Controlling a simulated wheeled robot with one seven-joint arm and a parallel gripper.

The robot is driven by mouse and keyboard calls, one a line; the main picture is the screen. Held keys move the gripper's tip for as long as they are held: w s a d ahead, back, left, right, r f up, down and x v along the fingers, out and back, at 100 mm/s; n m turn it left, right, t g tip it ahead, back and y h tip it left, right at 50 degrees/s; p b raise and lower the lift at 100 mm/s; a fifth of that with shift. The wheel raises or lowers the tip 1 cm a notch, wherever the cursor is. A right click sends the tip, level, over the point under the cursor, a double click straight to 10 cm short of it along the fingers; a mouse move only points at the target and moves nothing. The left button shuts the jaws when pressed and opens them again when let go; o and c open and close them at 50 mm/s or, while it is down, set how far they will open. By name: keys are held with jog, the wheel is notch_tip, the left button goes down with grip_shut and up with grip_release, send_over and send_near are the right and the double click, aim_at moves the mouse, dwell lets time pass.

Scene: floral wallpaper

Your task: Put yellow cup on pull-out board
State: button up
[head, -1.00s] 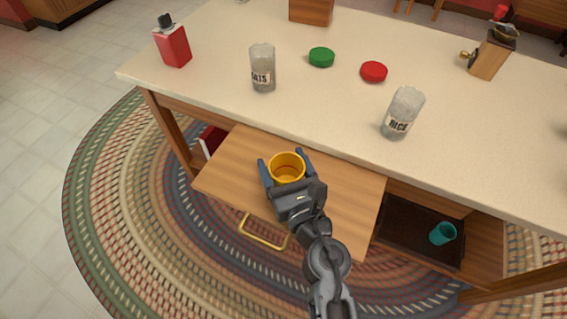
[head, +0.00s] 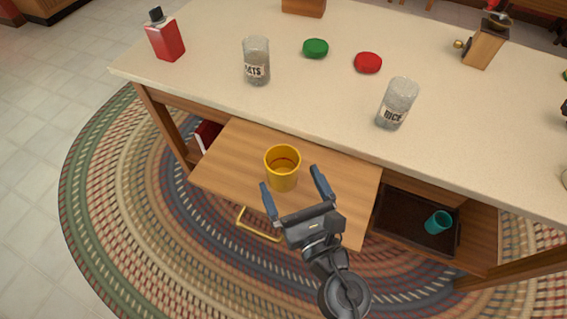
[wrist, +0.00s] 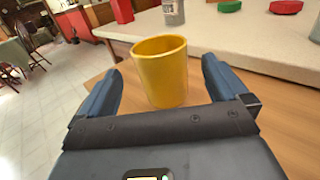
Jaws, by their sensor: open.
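The yellow cup (head: 282,168) stands upright on the wooden pull-out board (head: 228,165), which extends from under the counter. My gripper (head: 296,193) is open and empty, just in front of the cup and apart from it in the head view. In the wrist view the cup (wrist: 162,75) stands beyond the open fingers of my gripper (wrist: 160,85), clear of both. The board (wrist: 275,115) shows beneath and to the right of it.
The counter (head: 320,90) behind holds an oats jar (head: 256,62), a rice jar (head: 397,103), green (head: 315,48) and red lids (head: 368,62), a red bottle (head: 165,40) and a grinder (head: 485,42). A teal cup (head: 438,222) sits on the lower shelf. The board beside the cup is clear.

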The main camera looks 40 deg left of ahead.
jog(key=shift+v, duration=2.4)
jog(key=shift+d, duration=0.1)
jog(key=s+d+r+m+t+h, duration=0.1)
jog(key=s+d+m+t+h, duration=0.3)
jog(key=d+m, duration=0.75)
jog(key=s+d+r+m+t+h, duration=0.25)
jog(key=s+d+m, duration=0.35)
jog(key=d+m, duration=0.6)
jog(key=s+d+r+m+h, duration=0.3)
jog(key=s+d+m+h, duration=0.1)
jog(key=m, duration=0.8)
jog(key=s+d+r+m+h, duration=0.4)
jog(key=s+m, duration=0.4)
jog(key=m, duration=0.4)
jog(key=shift+d+g+h, duration=0.45)
jog(key=shift+d, duration=0.6)
